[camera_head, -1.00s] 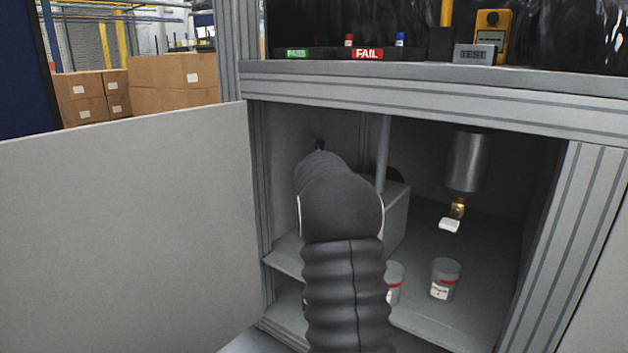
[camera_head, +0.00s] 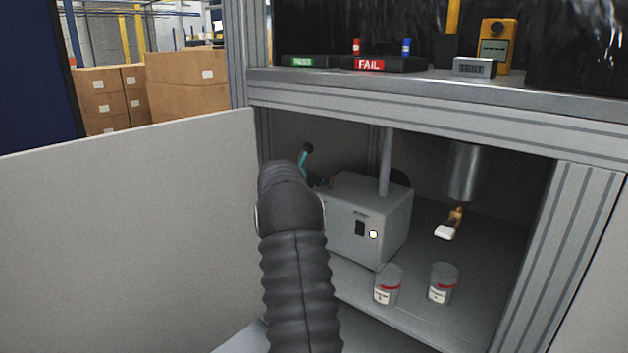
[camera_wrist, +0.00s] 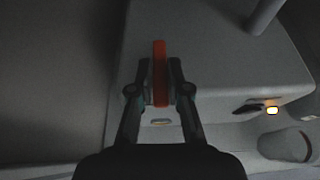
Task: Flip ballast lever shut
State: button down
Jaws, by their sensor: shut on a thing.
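The ballast box (camera_head: 345,228) is a grey housing on the cabinet shelf, with a black switch (camera_head: 359,228) and a lit round lamp (camera_head: 373,234) on its front. In the wrist view, the orange-red lever (camera_wrist: 160,52) stands against the box's side. My gripper (camera_wrist: 161,78) is shut on the lever, with one finger on each side. In the head view, my arm covers the box's left part, and the gripper (camera_head: 319,181) is only partly seen at its upper left edge. The lever's pivot is hard to make out.
Two grey cups (camera_head: 387,287) (camera_head: 443,285) with red-banded labels stand in front of the box. A metal cylinder (camera_head: 466,172) with a brass fitting hangs at the right. The open cabinet door (camera_head: 130,240) is at the left, and a frame post (camera_head: 575,230) stands at the right.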

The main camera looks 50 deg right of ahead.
jog(key=shift+r, duration=0.1)
jog(key=c, duration=1.1)
grip_release()
jog(key=shift+a, duration=0.25)
jog(key=v, duration=1.1)
jog(key=shift+a+r, duration=0.1)
jog(key=shift+a, duration=0.15)
